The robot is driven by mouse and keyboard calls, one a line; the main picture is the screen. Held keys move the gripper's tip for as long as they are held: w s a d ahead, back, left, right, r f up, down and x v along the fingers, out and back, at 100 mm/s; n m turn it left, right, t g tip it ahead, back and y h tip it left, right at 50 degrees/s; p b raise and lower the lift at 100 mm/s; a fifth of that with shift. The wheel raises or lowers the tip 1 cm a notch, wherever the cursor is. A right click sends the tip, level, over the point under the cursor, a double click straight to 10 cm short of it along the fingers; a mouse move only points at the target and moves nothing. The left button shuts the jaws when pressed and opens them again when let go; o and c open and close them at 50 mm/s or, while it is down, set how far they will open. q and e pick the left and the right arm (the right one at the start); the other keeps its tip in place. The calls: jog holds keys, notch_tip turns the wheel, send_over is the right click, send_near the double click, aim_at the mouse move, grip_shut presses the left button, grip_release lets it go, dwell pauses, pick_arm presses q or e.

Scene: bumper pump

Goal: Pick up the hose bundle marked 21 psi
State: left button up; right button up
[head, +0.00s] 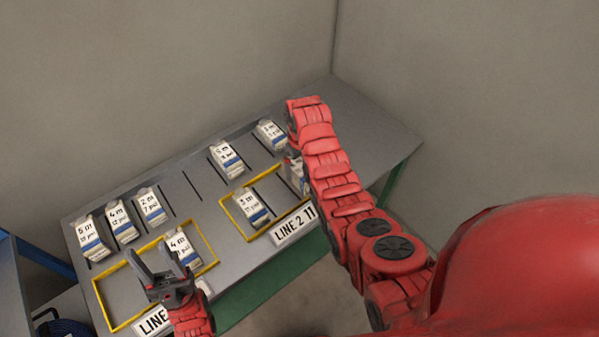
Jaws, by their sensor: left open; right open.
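Several white packs with blue bands, the hose bundles, stand on the grey table. Their psi figures are too small to read surely, so I cannot tell which is marked 21 psi. Three stand at the left: "5 m" (91,239), "4 m" (121,222) and "2 m" (150,206). Two stand further back, one at the middle (227,160) and one near my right arm (271,134). A "4 m" bundle (181,248) and a "3 m" bundle (252,209) stand in yellow frames. My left gripper (157,258) is open and empty by the "4 m" bundle.
The grey table (350,120) has dark slots and two yellow outlined areas, left (104,299) and right (233,224). A "LINE 2 11" plate (295,223) is at the front edge. Another pack (297,175) is partly hidden behind my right arm. Walls stand behind.

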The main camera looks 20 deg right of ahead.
jog(key=shift+w+f+p, duration=0.15)
jog(key=shift+f+p, duration=0.15)
jog(key=shift+f, duration=0.4)
jog(key=shift+w+f+p, duration=0.15)
jog(key=shift+f+p, duration=0.1)
jog(key=shift+f, duration=1.1)
grip_shut()
